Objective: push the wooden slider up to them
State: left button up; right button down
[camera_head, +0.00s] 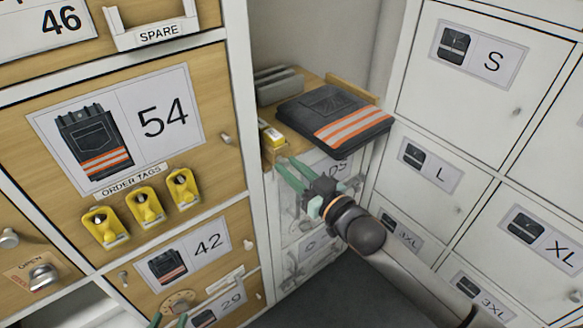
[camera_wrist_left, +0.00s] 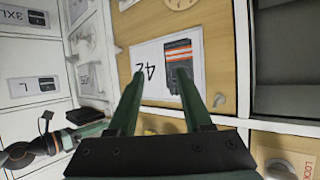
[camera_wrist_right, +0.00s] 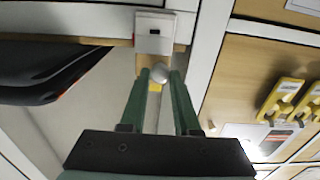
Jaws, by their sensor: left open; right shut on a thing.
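Dark folded trousers with orange and pale stripes (camera_head: 338,112) lie on a wooden shelf. A wooden bar (camera_head: 352,89), which looks like the slider, stands along their far right edge; part of it is hidden behind them. My right gripper (camera_head: 284,165) is at the front left of the shelf. My left gripper (camera_wrist_left: 162,80) is open and empty in front of the panel marked 42 (camera_wrist_left: 167,64).
The wooden cabinet at left carries yellow order tags (camera_head: 146,205) and a 54 card (camera_head: 120,128). White lockers (camera_head: 500,110) close off the right side.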

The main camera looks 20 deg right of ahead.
aim_at(290, 151)
dwell(0.5)
jog(key=shift+d, duration=0.1)
jog(key=d, duration=0.1)
jog(key=w+d+p, duration=0.1)
jog(key=shift+d+r, duration=0.1)
jog(key=shift+d, duration=0.3)
pick_arm(q)
jog(key=s+f+g+p, duration=0.1)
jog(key=s+f+g, duration=0.2)
jog(key=s+f, duration=0.1)
jog(key=shift+s+d+f+n, duration=0.3)
jog(key=shift+s+f, duration=0.1)
jog(key=shift+f, duration=0.45)
pick_arm(e)
jog(key=d, duration=0.1)
jog(key=w+d, duration=0.1)
jog(key=d, duration=0.1)
jog(key=shift+w+d, duration=0.2)
jog(key=shift+d, duration=0.1)
jog(key=c, duration=0.7)
grip_release()
jog(key=shift+o, duration=0.2)
